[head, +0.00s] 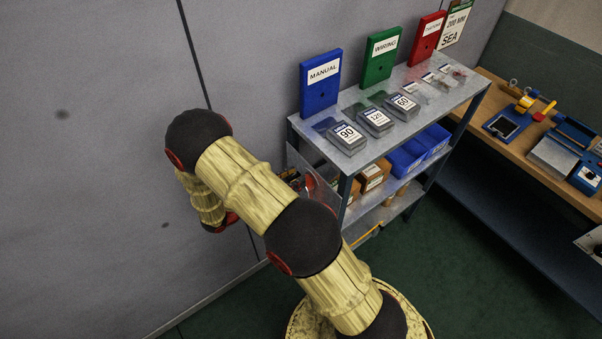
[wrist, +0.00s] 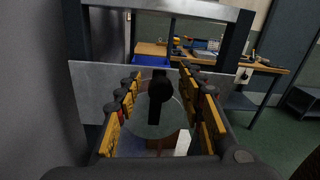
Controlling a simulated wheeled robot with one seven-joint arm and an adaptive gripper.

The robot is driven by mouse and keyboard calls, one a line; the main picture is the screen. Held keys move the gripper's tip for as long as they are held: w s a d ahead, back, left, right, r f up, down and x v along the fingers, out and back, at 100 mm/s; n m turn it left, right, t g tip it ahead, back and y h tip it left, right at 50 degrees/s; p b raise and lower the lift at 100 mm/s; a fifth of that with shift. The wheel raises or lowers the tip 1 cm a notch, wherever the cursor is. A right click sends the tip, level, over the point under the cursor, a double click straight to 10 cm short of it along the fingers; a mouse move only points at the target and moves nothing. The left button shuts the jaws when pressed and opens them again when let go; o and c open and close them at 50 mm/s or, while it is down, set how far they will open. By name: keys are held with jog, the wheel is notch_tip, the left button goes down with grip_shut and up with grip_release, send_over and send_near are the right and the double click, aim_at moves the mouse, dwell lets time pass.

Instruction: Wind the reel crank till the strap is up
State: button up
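In the wrist view, my gripper (wrist: 160,82) has its yellow and black fingers spread apart. A dark round knob with a black bar, seemingly the reel crank (wrist: 160,88), shows between the fingers, with a gap on each side. Behind it is a pale round disc, seemingly the reel (wrist: 150,122), in front of a grey plate (wrist: 92,84). In the head view my arm hides most of the gripper and the crank; the end of a clear panel (head: 322,192) shows beside the arm. I cannot make out the strap for certain.
A metal shelf (head: 408,128) stands along the wall, with blue, green and red signs and grey boxes on top. Blue bins (head: 408,158) and brown boxes (head: 373,175) sit below. A wooden workbench (head: 565,140) with tools is at right. Green floor is clear between.

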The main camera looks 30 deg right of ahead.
jog(key=shift+s+d, duration=0.1)
jog(key=shift+d, duration=1.6)
jog(key=shift+c, duration=0.5)
grip_shut()
